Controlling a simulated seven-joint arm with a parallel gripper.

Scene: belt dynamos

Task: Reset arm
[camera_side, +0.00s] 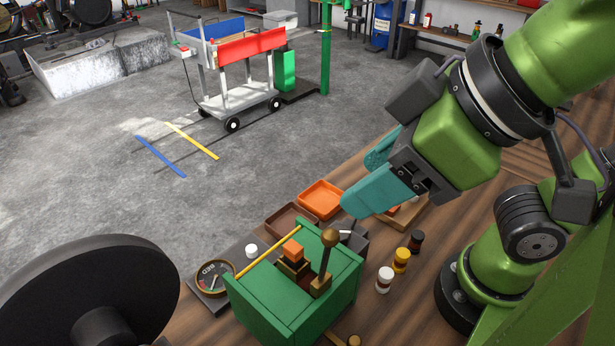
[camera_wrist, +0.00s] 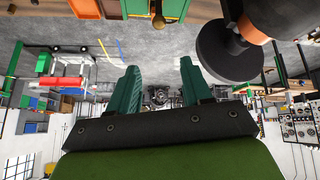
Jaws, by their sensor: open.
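My gripper (camera_side: 358,184) has teal fingers, spread apart with nothing visible between them. It hangs in the air above and behind the workbench, to the upper right of the green box (camera_side: 283,299) in the side view. In the wrist view my gripper (camera_wrist: 160,68) also shows two separated fingers with open space between them. The knob also shows in the wrist view (camera_wrist: 158,21).
A round gauge (camera_side: 215,277) stands left of the box. An orange tray (camera_side: 320,199) and a brown tray (camera_side: 291,220) lie behind it. Jars, one yellow-capped (camera_side: 401,260), stand to its right. A large black wheel (camera_side: 85,292) fills the lower left. A cart (camera_side: 232,80) stands on the floor.

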